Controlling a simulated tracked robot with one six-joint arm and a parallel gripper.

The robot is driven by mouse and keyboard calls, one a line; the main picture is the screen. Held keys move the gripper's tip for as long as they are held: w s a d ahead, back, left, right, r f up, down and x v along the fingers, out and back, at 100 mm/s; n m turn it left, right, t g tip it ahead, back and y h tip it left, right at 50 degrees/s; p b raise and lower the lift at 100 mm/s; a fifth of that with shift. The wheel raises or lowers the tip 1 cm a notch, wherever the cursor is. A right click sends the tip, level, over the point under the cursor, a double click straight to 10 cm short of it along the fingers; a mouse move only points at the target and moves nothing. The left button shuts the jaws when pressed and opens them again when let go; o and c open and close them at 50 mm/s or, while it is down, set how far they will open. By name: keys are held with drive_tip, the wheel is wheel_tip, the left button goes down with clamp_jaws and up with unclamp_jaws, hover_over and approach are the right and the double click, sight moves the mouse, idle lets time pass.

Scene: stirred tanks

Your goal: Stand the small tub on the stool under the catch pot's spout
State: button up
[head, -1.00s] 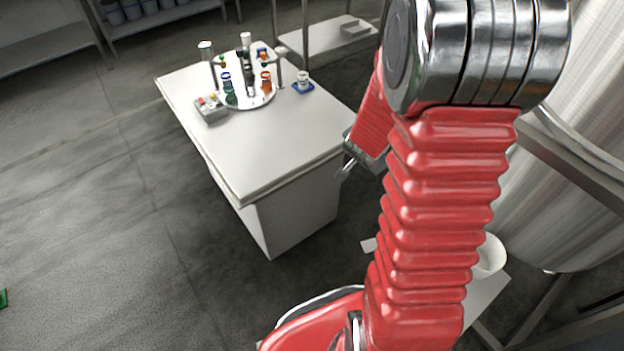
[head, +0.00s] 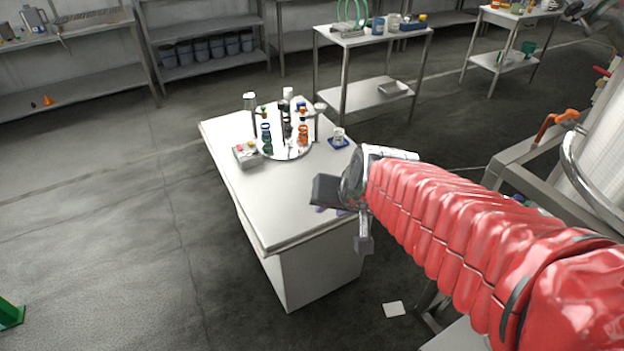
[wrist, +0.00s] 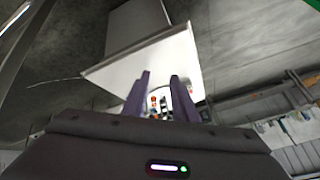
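My gripper (head: 331,210) is out over the right side of the white table in the head view. In the wrist view, its two purple fingers (wrist: 160,84) stand apart with nothing between them, and the table lies beyond them. A pale low surface (head: 453,337) shows at the bottom edge beside my arm, perhaps the stool top. I cannot make out the catch pot or its spout.
The white table (head: 257,208) bears a round tray (head: 270,152) of bottles and a grey box (head: 246,155). A steel tank (head: 604,150) with a frame stands at the right. Shelves (head: 210,70) line the back. The left floor is mostly clear.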

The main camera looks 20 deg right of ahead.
drive_tip(key=s+a+r+n, duration=0.1)
drive_tip(key=s+r+n, duration=0.1)
drive_tip(key=s, duration=0.4)
drive_tip(key=s+a+r+n+g, duration=0.1)
drive_tip(key=s+r+n, duration=0.1)
drive_tip(key=s, duration=0.3)
drive_tip(key=shift+s+a, duration=0.25)
drive_tip(key=shift+s, duration=0.1)
drive_tip(key=shift+s, duration=0.1)
